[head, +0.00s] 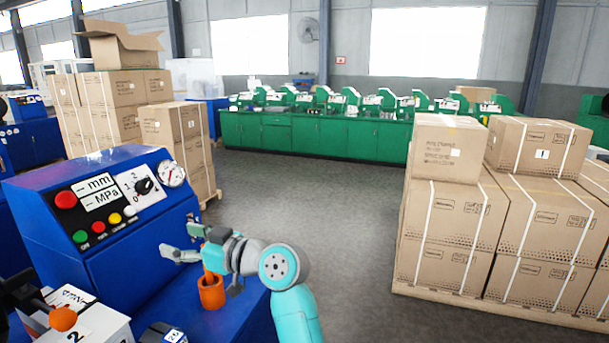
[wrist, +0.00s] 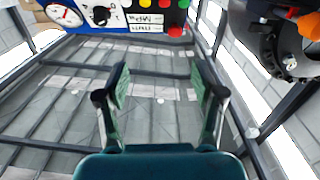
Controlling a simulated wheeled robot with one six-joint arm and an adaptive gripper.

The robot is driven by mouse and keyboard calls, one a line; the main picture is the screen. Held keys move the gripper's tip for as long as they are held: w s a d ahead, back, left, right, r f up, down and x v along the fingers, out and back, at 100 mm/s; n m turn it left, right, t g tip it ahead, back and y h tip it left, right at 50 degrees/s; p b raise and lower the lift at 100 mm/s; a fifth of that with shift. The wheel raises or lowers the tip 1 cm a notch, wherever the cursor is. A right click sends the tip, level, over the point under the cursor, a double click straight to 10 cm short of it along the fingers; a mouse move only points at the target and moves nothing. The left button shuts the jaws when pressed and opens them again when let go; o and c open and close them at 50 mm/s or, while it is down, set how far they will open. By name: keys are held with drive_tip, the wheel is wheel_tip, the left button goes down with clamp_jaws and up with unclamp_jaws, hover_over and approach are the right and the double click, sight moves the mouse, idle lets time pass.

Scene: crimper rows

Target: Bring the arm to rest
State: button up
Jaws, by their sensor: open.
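My gripper (head: 180,242) is at the end of my teal and grey arm, in front of the blue machine (head: 115,215) and above its blue ledge. The fingers point left, toward the machine's front. In the wrist view my gripper (wrist: 162,88) has its two fingers well apart, with nothing between them. An orange cup (head: 211,293) stands on the ledge just below my wrist. An orange piece above it is partly hidden by the arm.
The machine's panel has a gauge (head: 172,174), a dial and coloured buttons. An orange-knobbed lever (head: 63,319) is at lower left. Strapped cartons (head: 455,220) on a pallet stand right; more cartons (head: 110,110) stand back left. Green benches (head: 310,132) line the back. The middle floor is clear.

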drive_tip(key=s+d+f+m+t+h, duration=0.2)
drive_tip(key=s+d+f+m, duration=0.1)
drive_tip(key=d+f, duration=0.55)
drive_tip(key=s+d+f+m+t+h, duration=0.25)
drive_tip(key=d+f, duration=0.25)
drive_tip(key=f, duration=0.7)
drive_tip(key=s+d+f+m+t+h, duration=0.2)
drive_tip(key=s+d+f+m+h, duration=0.15)
drive_tip(key=d+f, duration=0.45)
drive_tip(key=s+d+f+m+t+h, duration=0.2)
drive_tip(key=s+d+f+m+h, duration=0.15)
drive_tip(key=s+d+f, duration=0.8)
drive_tip(key=s+d+r+m+h, duration=0.15)
drive_tip(key=s+d, duration=0.25)
drive_tip(key=s, duration=0.7)
drive_tip(key=s+d+r+h, duration=0.2)
drive_tip(key=s+d+h, duration=0.15)
drive_tip(key=s, duration=0.85)
drive_tip(key=s+d+r, duration=0.2)
drive_tip(key=s+r, duration=0.4)
drive_tip(key=s, duration=0.2)
drive_tip(key=shift+s+r+m, duration=0.25)
drive_tip(key=shift+s+m, duration=0.05)
drive_tip(key=shift+s, duration=0.1)
